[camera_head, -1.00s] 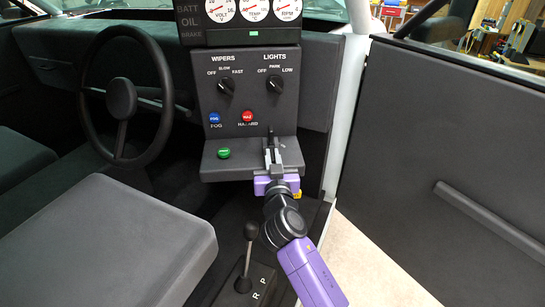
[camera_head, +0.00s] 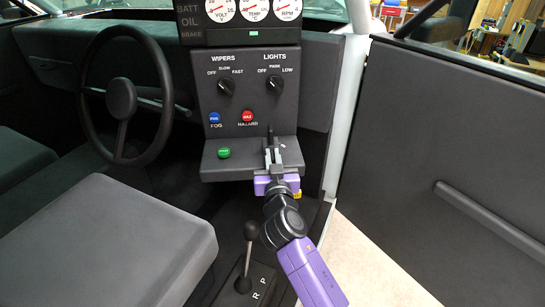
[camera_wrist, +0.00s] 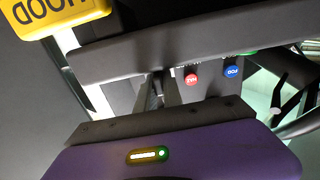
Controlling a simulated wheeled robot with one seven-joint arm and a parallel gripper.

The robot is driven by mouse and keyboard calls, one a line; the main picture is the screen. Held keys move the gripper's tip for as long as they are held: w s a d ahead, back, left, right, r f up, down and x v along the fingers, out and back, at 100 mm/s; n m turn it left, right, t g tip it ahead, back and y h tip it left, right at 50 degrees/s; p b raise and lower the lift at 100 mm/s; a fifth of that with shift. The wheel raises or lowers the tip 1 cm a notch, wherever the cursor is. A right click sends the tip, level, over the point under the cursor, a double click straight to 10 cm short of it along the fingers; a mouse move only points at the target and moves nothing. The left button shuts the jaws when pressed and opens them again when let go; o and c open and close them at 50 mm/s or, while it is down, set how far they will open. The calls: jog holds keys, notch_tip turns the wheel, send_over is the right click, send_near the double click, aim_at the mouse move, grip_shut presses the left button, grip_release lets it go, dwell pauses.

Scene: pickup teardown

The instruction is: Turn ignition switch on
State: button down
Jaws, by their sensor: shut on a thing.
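The console's lower ledge (camera_head: 240,170) holds a green button on its left part. My purple gripper (camera_head: 272,152) reaches up from below to the right part of this ledge. Its fingers are close together, shut on the ignition switch there. The fingers hide the switch, so I cannot tell which way it is turned. In the wrist view the fingers (camera_wrist: 164,90) show only in part, past the dark edge of my gripper body.
The green button (camera_head: 224,153) is left of the fingers. Above are the red hazard button (camera_head: 248,117), blue fog button (camera_head: 214,118), wiper knob (camera_head: 227,86) and lights knob (camera_head: 275,84). The gear lever (camera_head: 249,245) stands close to my arm. A yellow HOOD handle (camera_wrist: 62,14) shows in the wrist view.

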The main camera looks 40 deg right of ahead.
aim_at(262, 162)
jog(key=shift+w+a+f+b, duration=0.1)
jog(key=shift+f+b, duration=0.1)
jog(key=shift+b, duration=0.8)
jog(key=m+g+h+b, duration=0.1)
jog(key=b, duration=0.1)
jog(key=shift+w+a+f+b, duration=0.15)
jog(key=shift+b, duration=0.2)
jog(key=m+g+h+b, duration=0.1)
jog(key=b, duration=0.2)
jog(key=shift+w+a, duration=0.15)
jog(key=m+g+b, duration=0.1)
jog(key=b, duration=0.1)
jog(key=m+g+h+b, duration=0.1)
jog(key=b, duration=0.1)
jog(key=w+g+h+b, duration=0.1)
jog(key=b, duration=0.2)
jog(key=shift+a+m+g, duration=0.3)
jog(key=shift+a+m, duration=0.05)
jog(key=shift+m, duration=0.05)
jog(key=shift+w+a+r+m+g+h+b, duration=0.15)
jog(key=shift+m+g+h+b, duration=0.15)
jog(key=shift+b, duration=0.25)
jog(key=shift+w+d+r+m+g+h+b, duration=0.1)
jog(key=shift+g+h+b, duration=0.1)
jog(key=shift+g+b, duration=0.5)
jog(key=shift+b, duration=0.25)
jog(key=shift+w, duration=0.1)
jog(key=c, duration=1.5)
grip_release()
jog(key=shift+r, duration=0.1)
